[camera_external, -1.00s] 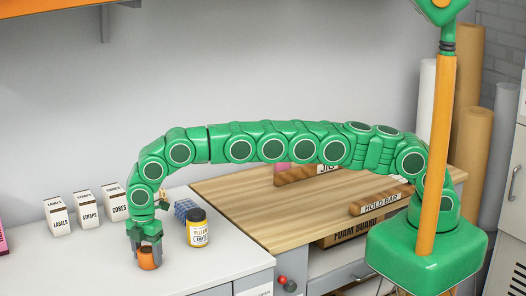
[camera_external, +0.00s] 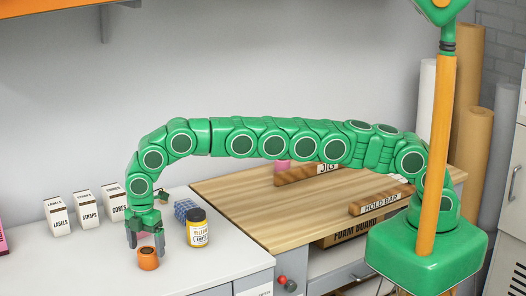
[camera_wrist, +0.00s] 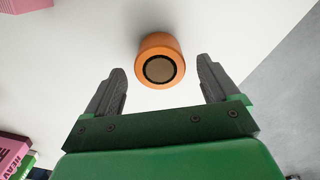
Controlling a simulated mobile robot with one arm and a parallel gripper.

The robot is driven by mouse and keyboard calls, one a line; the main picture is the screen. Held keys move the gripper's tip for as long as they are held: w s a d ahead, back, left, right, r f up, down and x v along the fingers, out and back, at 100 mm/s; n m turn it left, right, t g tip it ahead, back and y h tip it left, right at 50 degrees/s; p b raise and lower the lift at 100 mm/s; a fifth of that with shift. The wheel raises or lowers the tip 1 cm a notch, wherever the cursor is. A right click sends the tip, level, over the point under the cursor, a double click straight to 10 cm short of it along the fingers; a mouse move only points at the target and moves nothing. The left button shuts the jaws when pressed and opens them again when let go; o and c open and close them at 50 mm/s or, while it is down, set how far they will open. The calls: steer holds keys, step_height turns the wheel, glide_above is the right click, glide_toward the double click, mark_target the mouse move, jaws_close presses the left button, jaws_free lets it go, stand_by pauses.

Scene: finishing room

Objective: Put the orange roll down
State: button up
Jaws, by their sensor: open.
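The orange roll (camera_external: 148,259) stands on the white counter (camera_external: 90,262) near its front edge. In the wrist view the roll (camera_wrist: 160,49) shows its dark-rimmed end and lies beyond my fingertips, midway between them. My gripper (camera_external: 146,248) is open and empty, just above the roll in the outside view. Its two grey fingers also show spread apart in the wrist view (camera_wrist: 161,82). No finger appears to touch the roll.
A yellow jar (camera_external: 197,229) with a black lid stands close to the right of my gripper, with a blue checkered item (camera_external: 184,208) behind it. White boxes (camera_external: 88,210) stand at the back left. The counter left of the roll is clear.

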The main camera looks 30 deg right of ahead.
mark_target(147, 251)
step_height(147, 251, up, 9)
stand_by(0.7)
